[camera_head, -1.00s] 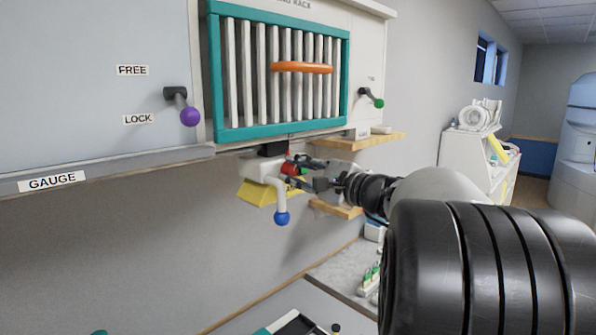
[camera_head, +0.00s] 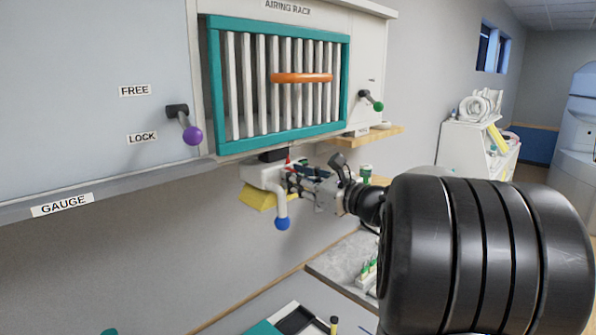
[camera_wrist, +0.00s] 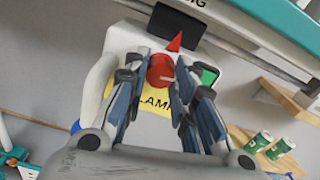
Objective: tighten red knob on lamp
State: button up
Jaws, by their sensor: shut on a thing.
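The lamp (camera_head: 259,178) is a white housing with a yellow part below, under the teal-framed rack. A bent white arm with a blue ball (camera_head: 283,224) hangs from it. In the wrist view the red knob (camera_wrist: 160,72) sits on the front of the white housing (camera_wrist: 125,42), above a yellow label reading "LAMP" (camera_wrist: 154,101). My gripper (camera_wrist: 161,78) is shut on the red knob, one finger on each side. In the head view my gripper (camera_head: 288,179) reaches the lamp from the right and largely hides the knob. A red pointed marker (camera_wrist: 176,41) stands just above the knob.
A wooden shelf (camera_head: 375,137) juts out at right. Green cups (camera_wrist: 258,142) stand right of my gripper. A purple-knobbed lever (camera_head: 191,135) is at left.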

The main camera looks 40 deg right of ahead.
jog(key=shift+m+p, duration=0.55)
jog(key=shift+m, duration=0.25)
jog(key=o, duration=1.1)
jog(key=shift+c, duration=0.2)
jog(key=s, duration=1.2)
jog(key=shift+d, duration=0.45)
